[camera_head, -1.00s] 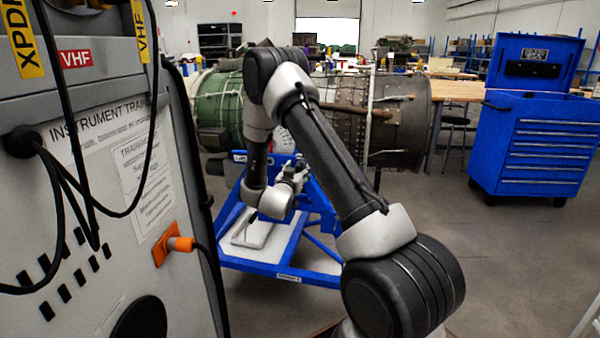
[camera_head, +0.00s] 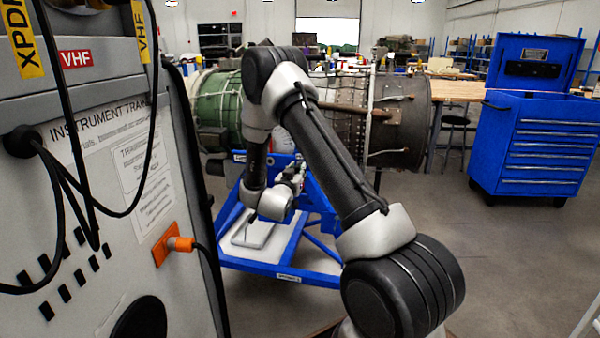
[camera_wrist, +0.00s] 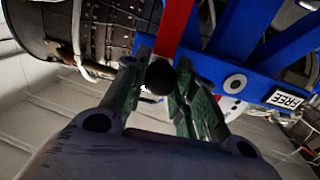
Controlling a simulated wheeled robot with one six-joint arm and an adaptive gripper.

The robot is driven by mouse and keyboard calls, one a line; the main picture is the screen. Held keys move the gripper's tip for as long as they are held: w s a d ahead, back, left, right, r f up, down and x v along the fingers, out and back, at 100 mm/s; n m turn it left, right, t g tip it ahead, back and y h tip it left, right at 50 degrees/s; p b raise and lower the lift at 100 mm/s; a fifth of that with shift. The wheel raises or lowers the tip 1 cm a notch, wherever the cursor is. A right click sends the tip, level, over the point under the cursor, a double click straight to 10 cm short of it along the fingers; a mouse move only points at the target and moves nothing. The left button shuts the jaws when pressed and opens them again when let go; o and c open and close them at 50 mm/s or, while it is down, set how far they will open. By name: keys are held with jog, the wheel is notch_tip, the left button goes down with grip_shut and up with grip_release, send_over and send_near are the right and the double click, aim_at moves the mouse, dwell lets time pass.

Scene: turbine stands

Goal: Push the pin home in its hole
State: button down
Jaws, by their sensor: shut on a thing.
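In the wrist view my gripper (camera_wrist: 163,85) has its two green-grey fingers closed on the sides of a round black knob, the visible end of the pin (camera_wrist: 159,77). A red strip (camera_wrist: 174,25) runs upward from behind the knob. The pin's shaft and its hole are hidden behind the knob, so I cannot tell how deep it sits. The blue stand (camera_wrist: 222,68) lies behind, with a pale round fitting (camera_wrist: 235,83) to the right. In the head view my gripper (camera_head: 292,178) is small and partly hidden at the blue stand (camera_head: 262,268).
The turbine engine (camera_head: 400,120) lies across above the stand. A grey instrument panel (camera_head: 120,230) with hanging cables stands close at left. A blue tool cabinet (camera_head: 540,150) stands at right, with open floor before it.

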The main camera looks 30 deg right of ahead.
jog(key=shift+s+a, duration=0.25)
jog(key=v, duration=0.7)
dwell(0.8)
jog(key=shift+s, duration=0.1)
